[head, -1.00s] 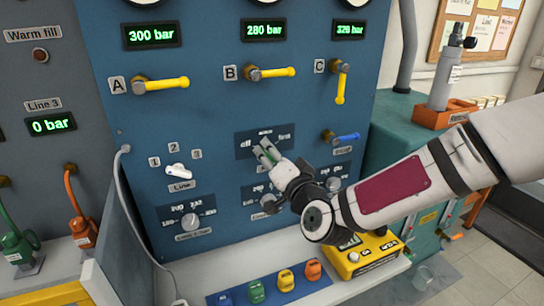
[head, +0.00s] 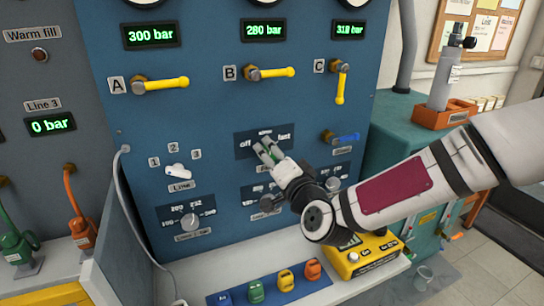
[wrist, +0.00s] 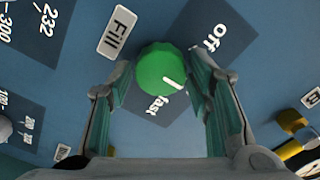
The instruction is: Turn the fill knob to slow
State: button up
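The green fill knob (wrist: 158,68) shows in the wrist view on a dark plate. Its white mark points to the lower right, between the "Off" label (wrist: 210,38) and the "fast" label (wrist: 158,105), away from the "Fill" tag (wrist: 117,32). Any word under the mark's direction is hidden by a finger. My gripper (wrist: 162,82) is open, its fingers on either side of the knob with narrow gaps.
Yellow lever valves A (head: 160,84), B (head: 270,73) and C (head: 341,82) are above. A blue lever (head: 342,138) is close on the right. The white line selector (head: 179,171) is to the left. Coloured blocks (head: 286,280) and a yellow instrument (head: 362,255) stand on the ledge below.

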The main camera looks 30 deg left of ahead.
jog(key=shift+o, duration=0.3)
jog(key=v, duration=1.2)
